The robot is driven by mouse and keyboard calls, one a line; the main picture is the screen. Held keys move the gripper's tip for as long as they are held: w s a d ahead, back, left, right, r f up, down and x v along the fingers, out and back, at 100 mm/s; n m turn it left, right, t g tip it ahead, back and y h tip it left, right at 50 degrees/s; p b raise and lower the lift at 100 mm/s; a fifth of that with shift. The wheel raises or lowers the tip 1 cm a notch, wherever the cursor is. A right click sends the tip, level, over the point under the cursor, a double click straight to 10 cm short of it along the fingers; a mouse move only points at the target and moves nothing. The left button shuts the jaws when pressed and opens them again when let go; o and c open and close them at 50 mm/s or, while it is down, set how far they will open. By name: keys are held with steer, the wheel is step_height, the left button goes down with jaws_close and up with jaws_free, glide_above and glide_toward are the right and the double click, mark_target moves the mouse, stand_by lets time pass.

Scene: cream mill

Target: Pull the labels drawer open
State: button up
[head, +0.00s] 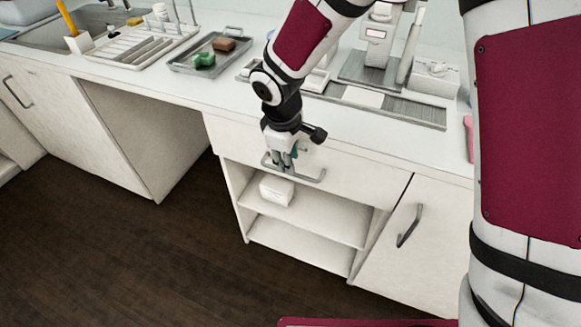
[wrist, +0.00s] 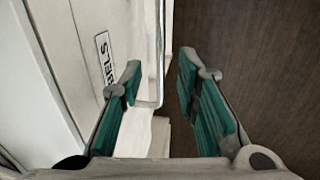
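The labels drawer (head: 352,174) is the wide white front under the counter, and it looks shut. Its plate (wrist: 105,62), partly covered by a finger, shows the letters "BELS" in the wrist view. The grey bar handle (head: 312,180) runs along the drawer front; in the wrist view the handle (wrist: 161,40) runs up the picture. My gripper (head: 280,165) is at the handle, pointing down. In the wrist view my gripper (wrist: 161,72) is open, with teal-padded fingers apart and the bar showing between them. I cannot tell whether either finger touches it.
Below the drawer is an open shelf (head: 330,222) with a white box (head: 277,190). A cupboard door with a handle (head: 409,226) is to the right. The counter above holds a tray (head: 180,66), a dish rack (head: 128,50) and a machine (head: 377,40). The floor (head: 130,250) in front is clear.

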steer(key=shift+w+d+f, duration=0.1)
steer(key=shift+w+f, duration=0.1)
steer(key=shift+f, duration=0.95)
steer(key=shift+w+d+f, duration=0.1)
steer(key=shift+w+f, duration=0.1)
steer(key=shift+f, duration=0.9)
jaws_close()
